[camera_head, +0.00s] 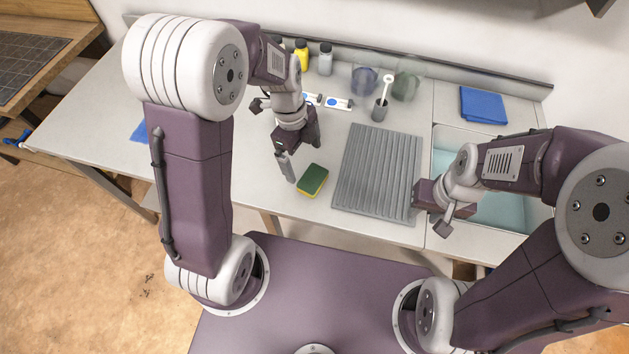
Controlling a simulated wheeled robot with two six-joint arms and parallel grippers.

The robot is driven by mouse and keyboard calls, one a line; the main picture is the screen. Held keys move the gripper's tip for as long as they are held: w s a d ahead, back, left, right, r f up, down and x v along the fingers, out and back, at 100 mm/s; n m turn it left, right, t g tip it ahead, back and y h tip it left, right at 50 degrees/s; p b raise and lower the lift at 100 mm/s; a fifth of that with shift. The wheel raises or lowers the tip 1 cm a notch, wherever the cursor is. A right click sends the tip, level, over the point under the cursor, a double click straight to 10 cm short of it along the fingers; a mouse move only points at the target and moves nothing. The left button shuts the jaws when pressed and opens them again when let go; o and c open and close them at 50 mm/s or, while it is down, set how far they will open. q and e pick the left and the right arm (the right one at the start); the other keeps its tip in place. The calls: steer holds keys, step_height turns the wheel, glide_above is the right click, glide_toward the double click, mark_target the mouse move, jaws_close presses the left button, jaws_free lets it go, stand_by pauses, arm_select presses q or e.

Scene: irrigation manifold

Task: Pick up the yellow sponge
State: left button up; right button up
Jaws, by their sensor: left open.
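The sponge (313,180) lies flat on the pale counter near its front edge. It has a dark green top and a yellow lower layer along its edge. My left gripper (297,163) is open and points down just behind and to the left of the sponge. One finger shows close to the sponge's left side; whether it touches cannot be told. Nothing shows between the jaws. My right gripper (432,214) is over the front right of the grey ribbed drainboard, by the sink, away from the sponge. Its jaw opening is not clear.
The drainboard (378,170) lies right of the sponge. A sink (440,146) with pale blue water is further right.

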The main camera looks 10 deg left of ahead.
mark_target(312, 177)
arm_select(q)
steer(key=f, duration=0.1)
steer(key=d+f, duration=0.1)
steer(key=f, duration=0.1)
steer(key=shift+s+d+f, duration=0.1)
steer(key=shift+f, duration=0.1)
steer(key=shift+d+f, duration=0.2)
steer(key=shift+f, duration=0.7)
steer(key=shift+d+f, duration=0.25)
steer(key=shift+f, duration=0.6)
steer(key=shift+d+f, duration=0.2)
steer(key=shift+f, duration=0.7)
steer(key=c, duration=1.3)
